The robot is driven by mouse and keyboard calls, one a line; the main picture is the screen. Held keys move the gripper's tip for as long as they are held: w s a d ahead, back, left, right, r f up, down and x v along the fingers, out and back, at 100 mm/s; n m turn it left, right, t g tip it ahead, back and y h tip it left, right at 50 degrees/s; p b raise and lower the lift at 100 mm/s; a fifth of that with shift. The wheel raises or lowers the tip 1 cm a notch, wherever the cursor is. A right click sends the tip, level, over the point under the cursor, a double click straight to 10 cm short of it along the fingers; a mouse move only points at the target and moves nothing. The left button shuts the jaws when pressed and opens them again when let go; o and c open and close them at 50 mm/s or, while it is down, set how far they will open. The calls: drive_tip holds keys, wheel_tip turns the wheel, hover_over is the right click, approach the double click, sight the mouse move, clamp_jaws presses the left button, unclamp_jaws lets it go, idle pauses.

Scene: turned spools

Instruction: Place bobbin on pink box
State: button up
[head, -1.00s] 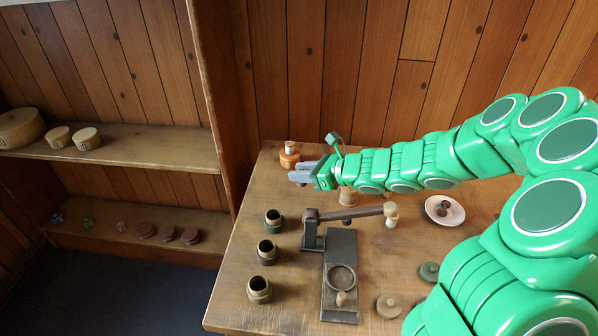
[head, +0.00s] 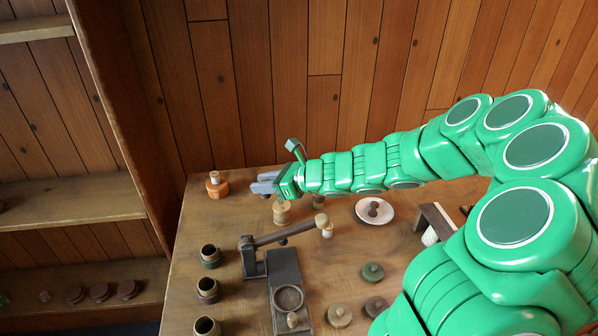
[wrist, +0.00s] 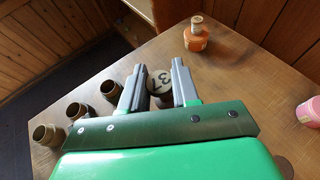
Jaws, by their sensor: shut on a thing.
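My gripper (head: 264,184) is above the far part of the table, reaching left. The pink box (wrist: 309,112), with a pale label, stands at the right edge of the wrist view, apart from the fingers. I do not see it in the head view.
An orange pot (head: 217,185) stands at the far left corner of the table (head: 200,223). Several dark open pots (head: 208,290) line the left side. A wooden spool (head: 282,213), a lever device (head: 254,258), a white plate (head: 374,210) and flat lids (head: 372,272) occupy the middle.

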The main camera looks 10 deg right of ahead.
drive_tip(key=w+d+r+m+t+h, duration=0.1)
drive_tip(key=w+d+r+m+t, duration=0.1)
drive_tip(key=w+d, duration=0.45)
drive_tip(key=w+d+r+m+t+h, duration=0.15)
drive_tip(key=w+d, duration=0.25)
drive_tip(key=d, duration=0.5)
drive_tip(key=w+f, duration=0.3)
drive_tip(key=w, duration=0.1)
drive_tip(key=w+f, duration=0.3)
drive_tip(key=w, duration=0.1)
drive_tip(key=w+d+f, duration=0.1)
drive_tip(key=w+f, duration=0.2)
drive_tip(key=w, duration=0.2)
drive_tip(key=shift+f, duration=0.15)
drive_tip(key=shift+w+f, duration=0.2)
drive_tip(key=shift+f, duration=0.15)
drive_tip(key=shift+w+f, duration=0.1)
drive_tip(key=shift+f, duration=1.5)
drive_tip(key=shift+f, duration=0.15)
drive_tip(key=o, duration=1)
